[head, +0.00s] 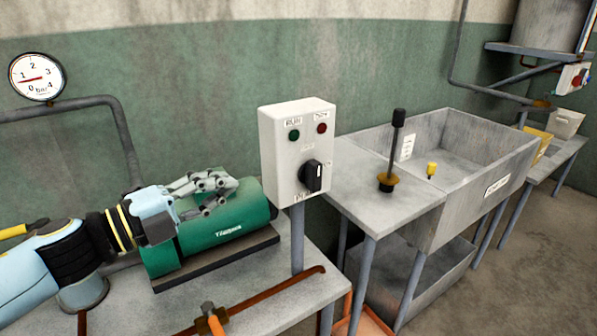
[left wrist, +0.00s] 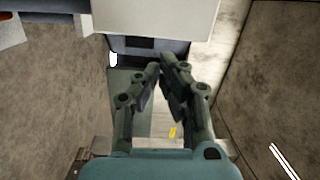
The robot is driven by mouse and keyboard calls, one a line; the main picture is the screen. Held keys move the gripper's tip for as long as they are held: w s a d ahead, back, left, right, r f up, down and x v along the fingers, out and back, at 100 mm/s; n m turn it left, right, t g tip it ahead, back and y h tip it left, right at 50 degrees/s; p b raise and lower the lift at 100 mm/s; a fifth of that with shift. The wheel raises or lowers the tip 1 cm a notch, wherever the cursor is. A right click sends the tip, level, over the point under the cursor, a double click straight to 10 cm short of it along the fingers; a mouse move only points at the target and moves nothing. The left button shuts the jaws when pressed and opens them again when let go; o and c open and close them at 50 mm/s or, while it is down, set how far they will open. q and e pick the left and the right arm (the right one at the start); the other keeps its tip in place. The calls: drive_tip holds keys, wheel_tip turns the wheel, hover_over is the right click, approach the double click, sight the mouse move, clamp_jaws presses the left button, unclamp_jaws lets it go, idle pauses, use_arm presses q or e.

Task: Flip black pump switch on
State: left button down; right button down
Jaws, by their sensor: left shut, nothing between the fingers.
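The black pump switch (head: 312,176) is a rotary knob on the lower front of a white control box (head: 284,152), seen in the head view. The box also carries a green button and a red button above the knob, and it stands on a grey post. My left gripper (head: 232,188) is shut and empty, in front of the green pump motor and left of the box, apart from the knob. In the left wrist view its fingertips (left wrist: 160,70) come together. A pale box-like shape lies beyond them at the top there. My right gripper is not in view.
The green motor (head: 228,232) sits on the grey table close behind my left gripper. A sink (head: 470,180) stands right. A pressure gauge (head: 37,77) hangs upper left.

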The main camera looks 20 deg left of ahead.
use_arm(q)
drive_tip(key=shift+s+d+f+m+g+h, duration=0.3)
drive_tip(key=shift+m+g+h, duration=0.1)
drive_tip(key=shift+m, duration=0.15)
drive_tip(key=shift+s+d+f+m+g+h, duration=0.15)
drive_tip(key=shift+d+f+m+g+h, duration=0.1)
drive_tip(key=shift+m+g+h, duration=0.25)
drive_tip(key=shift+w, duration=0.1)
drive_tip(key=p, duration=0.4)
approach(310, 168)
drive_tip(key=x, duration=0.7)
drive_tip(key=shift+d, duration=0.3)
drive_tip(key=shift+a, duration=0.2)
